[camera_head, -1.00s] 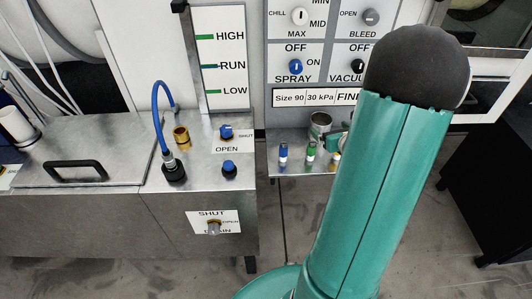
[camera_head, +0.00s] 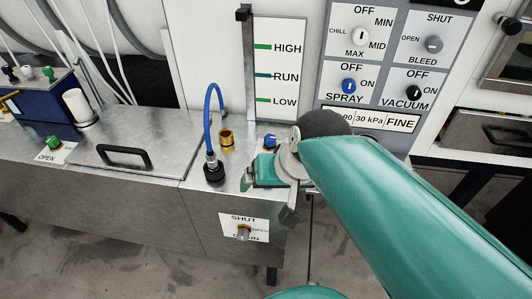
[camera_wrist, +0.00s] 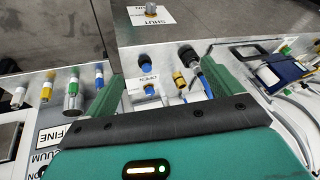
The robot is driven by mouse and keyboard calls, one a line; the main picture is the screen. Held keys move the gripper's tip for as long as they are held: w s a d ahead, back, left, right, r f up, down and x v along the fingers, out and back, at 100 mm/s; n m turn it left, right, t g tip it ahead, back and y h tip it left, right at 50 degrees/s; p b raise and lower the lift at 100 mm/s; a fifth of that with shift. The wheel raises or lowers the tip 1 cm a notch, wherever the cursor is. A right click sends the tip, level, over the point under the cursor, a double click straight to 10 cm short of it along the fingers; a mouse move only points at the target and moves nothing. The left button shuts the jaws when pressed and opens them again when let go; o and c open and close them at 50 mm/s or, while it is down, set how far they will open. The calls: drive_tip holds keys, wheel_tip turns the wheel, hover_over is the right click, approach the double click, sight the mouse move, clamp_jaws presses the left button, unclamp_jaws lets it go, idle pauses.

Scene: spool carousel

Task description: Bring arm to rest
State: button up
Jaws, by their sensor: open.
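My gripper (camera_head: 268,190) hangs over the right end of the steel bench (camera_head: 155,190) in the head view, with my teal arm reaching in from the lower right. In the wrist view my gripper (camera_wrist: 163,88) has its two green fingers spread wide, with nothing held between them. A blue knob (camera_wrist: 145,68), its OPEN label and a brass fitting (camera_wrist: 178,79) show beyond and between the fingers. In the head view my gripper hides part of that knob area. I cannot tell whether a finger touches the bench.
A blue hose (camera_head: 209,115) rises from a black fitting beside the brass fitting (camera_head: 227,138). The control panel (camera_head: 390,75) stands behind my arm. A handled lid (camera_head: 123,157) lies left. Floor in front is clear.

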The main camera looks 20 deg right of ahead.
drive_tip(key=n, duration=0.1)
drive_tip(key=s+d+r+n+h, duration=0.1)
drive_tip(key=shift+s+r+n+t+h, duration=0.2)
drive_tip(key=shift+r+n+t+h, duration=0.1)
idle(1.0)
